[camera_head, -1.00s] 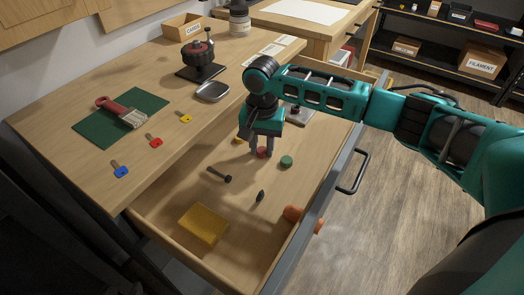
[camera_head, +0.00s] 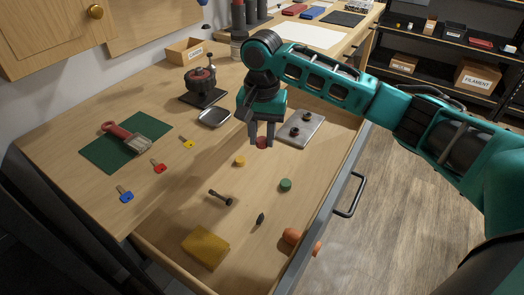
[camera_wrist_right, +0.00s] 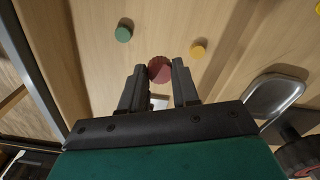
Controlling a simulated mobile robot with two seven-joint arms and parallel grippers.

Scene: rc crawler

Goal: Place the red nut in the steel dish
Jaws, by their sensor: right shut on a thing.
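The red nut (camera_head: 262,142) is between the fingertips of my right gripper (camera_head: 262,138), which is shut on it and holds it above the open drawer. In the right wrist view the nut (camera_wrist_right: 159,70) shows between the tips of the two dark fingers (camera_wrist_right: 159,78). The steel dish (camera_head: 214,117) is a small shallow metal tray on the bench top, left of the gripper, near the drawer side. It also shows at the right in the wrist view (camera_wrist_right: 272,97), and looks empty. My left gripper is not in view.
The open drawer (camera_head: 250,255) holds a yellow nut (camera_head: 239,161), a green nut (camera_head: 285,185), a bolt (camera_head: 220,197), a yellow block (camera_head: 206,247) and a metal plate (camera_head: 301,128). A black-based device (camera_head: 202,86) stands behind the dish. Coloured keys and a brush (camera_head: 125,135) lie left.

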